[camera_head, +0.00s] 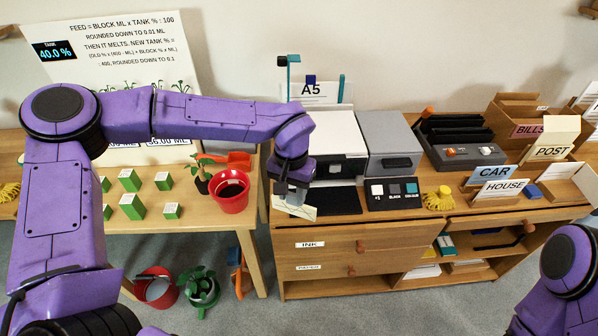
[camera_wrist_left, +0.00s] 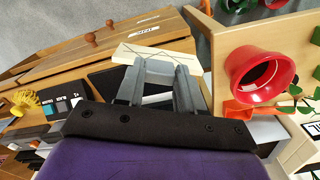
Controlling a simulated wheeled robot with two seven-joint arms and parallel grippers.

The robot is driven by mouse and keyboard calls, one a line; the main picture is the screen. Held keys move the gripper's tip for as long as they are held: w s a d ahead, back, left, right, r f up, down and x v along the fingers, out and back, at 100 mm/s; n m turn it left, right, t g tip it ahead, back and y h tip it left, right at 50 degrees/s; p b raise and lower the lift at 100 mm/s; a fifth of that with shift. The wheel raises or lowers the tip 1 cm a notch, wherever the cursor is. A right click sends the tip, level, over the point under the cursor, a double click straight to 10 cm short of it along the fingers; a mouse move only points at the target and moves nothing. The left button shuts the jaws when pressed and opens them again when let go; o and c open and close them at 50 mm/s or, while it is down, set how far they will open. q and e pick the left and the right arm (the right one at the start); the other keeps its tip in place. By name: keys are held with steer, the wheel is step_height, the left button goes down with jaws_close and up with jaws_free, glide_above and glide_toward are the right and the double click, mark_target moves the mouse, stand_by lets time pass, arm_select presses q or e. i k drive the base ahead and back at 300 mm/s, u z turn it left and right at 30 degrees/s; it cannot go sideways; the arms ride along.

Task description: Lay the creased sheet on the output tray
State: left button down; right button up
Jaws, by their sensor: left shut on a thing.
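My left gripper (camera_head: 292,194) is shut on the creased sheet (camera_head: 301,211), a small cream-white piece with thin crossing crease lines. In the left wrist view the sheet (camera_wrist_left: 135,55) sticks out past the fingertips (camera_wrist_left: 165,72), which cover part of it. The dark flat output tray (camera_head: 338,202) lies in front of the white printer (camera_head: 340,148). The gripper and sheet are at the tray's left side, near the cabinet's front left corner. I cannot tell whether the sheet touches the surface below it. My right gripper is out of view; only its arm shows at lower right.
A colour button panel (camera_head: 392,193) stands right of the tray, with a yellow coil (camera_head: 438,198) beyond it. A red pot (camera_head: 229,190) sits on the left table (camera_head: 232,215), across a gap. The drawers labelled INK (camera_head: 310,244) are shut below.

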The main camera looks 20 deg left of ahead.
mark_target(324, 200)
steer(key=u, duration=0.5)
steer(key=k, duration=1.2)
steer(key=z, duration=0.1)
steer(key=i, duration=0.4)
steer(key=z, duration=0.55)
steer(key=i, duration=1.2)
steer(key=u, duration=0.45)
